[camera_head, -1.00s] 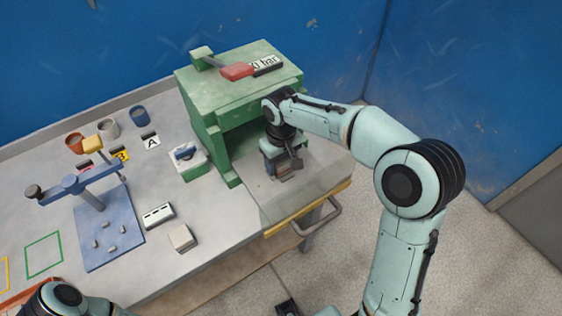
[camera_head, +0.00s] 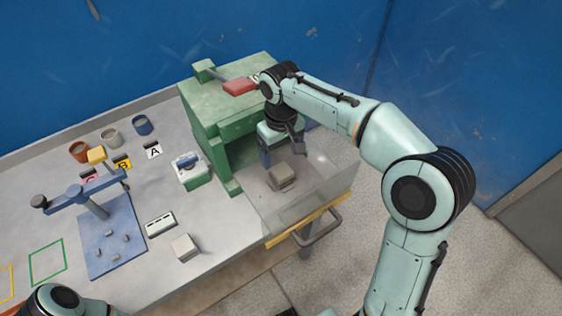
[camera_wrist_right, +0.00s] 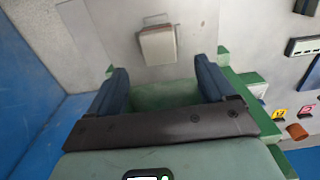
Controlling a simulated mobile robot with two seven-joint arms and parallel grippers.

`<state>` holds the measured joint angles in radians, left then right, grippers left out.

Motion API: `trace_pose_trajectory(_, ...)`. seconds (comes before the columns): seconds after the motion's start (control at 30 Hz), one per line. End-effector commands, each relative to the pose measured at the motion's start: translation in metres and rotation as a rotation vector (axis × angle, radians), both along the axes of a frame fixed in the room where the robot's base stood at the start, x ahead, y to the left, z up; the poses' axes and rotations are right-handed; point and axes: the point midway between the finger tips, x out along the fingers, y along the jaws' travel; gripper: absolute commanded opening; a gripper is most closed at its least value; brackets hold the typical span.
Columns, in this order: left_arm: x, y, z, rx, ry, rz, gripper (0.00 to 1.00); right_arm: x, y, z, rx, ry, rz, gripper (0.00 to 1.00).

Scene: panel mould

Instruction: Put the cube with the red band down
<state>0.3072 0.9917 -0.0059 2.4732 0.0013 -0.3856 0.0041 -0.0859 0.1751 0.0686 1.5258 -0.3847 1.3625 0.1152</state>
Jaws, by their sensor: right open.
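A grey-beige cube (camera_head: 281,177) rests on the flat grey plate in front of the green press. It also shows in the right wrist view (camera_wrist_right: 158,46), beyond the fingertips.
The green press (camera_head: 225,115) with a red-handled lever (camera_head: 238,86) stands close to my right gripper. A second pale cube (camera_head: 186,247), a white block (camera_head: 160,224) and a blue fixture (camera_head: 108,238) lie to the left. A yellow edge (camera_head: 300,222) bounds the plate.

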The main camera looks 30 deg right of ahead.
Motion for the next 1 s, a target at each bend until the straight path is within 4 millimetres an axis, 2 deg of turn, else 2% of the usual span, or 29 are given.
trace_pose_trajectory(0.03, 0.002, 0.0, 0.004, 0.0, -0.002, 0.0, 0.43, 0.001, 0.0, 0.011, 0.0, -0.005, 0.0, 0.83)
trace_pose_trajectory(0.1, 0.004, 0.0, 0.006, 0.0, -0.004, 0.0, 0.43, 0.001, 0.0, 0.02, 0.0, -0.003, 0.0, 0.83)
trace_pose_trajectory(0.23, 0.005, 0.0, 0.008, 0.0, -0.006, 0.0, 0.43, 0.001, 0.0, 0.029, -0.001, -0.002, 0.001, 0.83)
trace_pose_trajectory(1.0, 0.005, 0.0, 0.008, 0.0, -0.006, 0.0, 0.43, 0.0, 0.0, 0.031, -0.001, -0.002, 0.0, 0.83)
